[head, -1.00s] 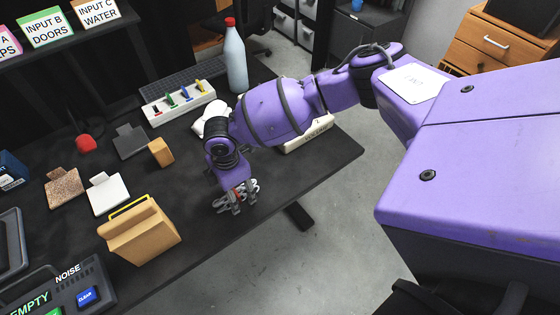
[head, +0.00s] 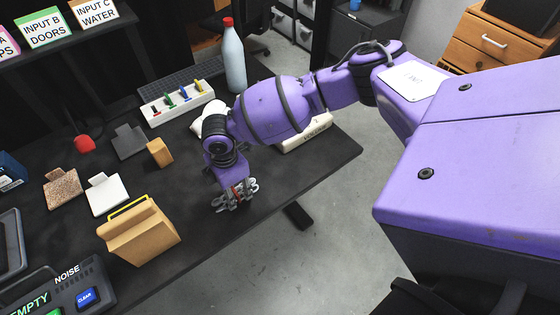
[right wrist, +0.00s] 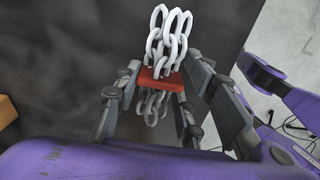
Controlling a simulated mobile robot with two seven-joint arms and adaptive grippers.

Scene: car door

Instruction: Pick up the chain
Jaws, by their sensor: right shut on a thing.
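A chain (right wrist: 168,38) of pale grey metal links with a red band (right wrist: 161,80) around its middle sits between the fingers of my right gripper (right wrist: 160,88) in the right wrist view. The links stick out beyond the fingertips and also show below the red band. In the head view my right gripper (head: 235,196) points down over the table near its front edge, with bits of the chain (head: 250,186) showing among its fingers. The fingers are shut on the chain. I cannot tell whether the chain touches the table. My left gripper is not in view.
On the dark table (head: 200,235) stand a tan bag-like box (head: 140,232) with a yellow handle, a small wooden block (head: 159,152) and a bottle (head: 235,62). A white block with coloured switches (head: 178,103) is farther back. The table's front edge is close to my right gripper.

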